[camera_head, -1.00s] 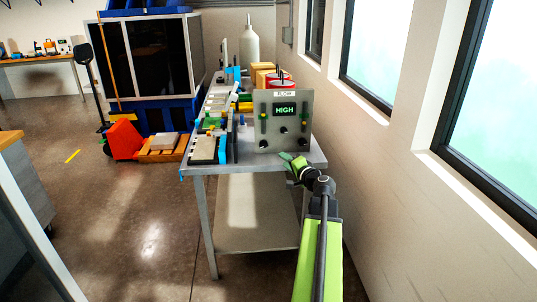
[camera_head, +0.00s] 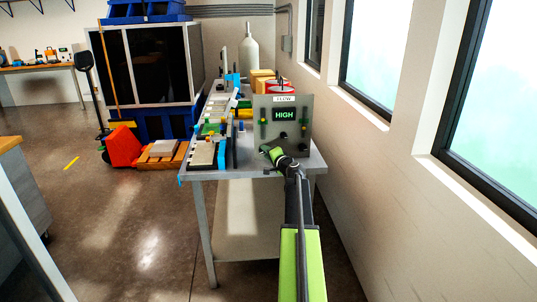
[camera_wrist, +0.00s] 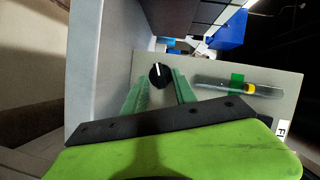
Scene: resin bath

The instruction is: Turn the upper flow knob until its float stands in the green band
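The grey flow panel (camera_head: 296,108) stands at the near end of the bench, its display (camera_head: 285,115) reading HIGH. A black knob (camera_head: 284,134) sits below the display and another (camera_head: 303,147) at lower right. My gripper (camera_head: 268,151) covers the lower left corner. In the wrist view, my gripper (camera_wrist: 158,82) is open, its green fingers either side of a black knob (camera_wrist: 158,76) with a white pointer line. Finger contact is not clear. A clear tube (camera_wrist: 215,85) lies right of it, with a green band (camera_wrist: 237,79) and a yellow float (camera_wrist: 262,89) past the band, towards the label.
The windowed wall (camera_head: 385,150) is close on the right. An orange pallet truck (camera_head: 120,144) stands left on open floor.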

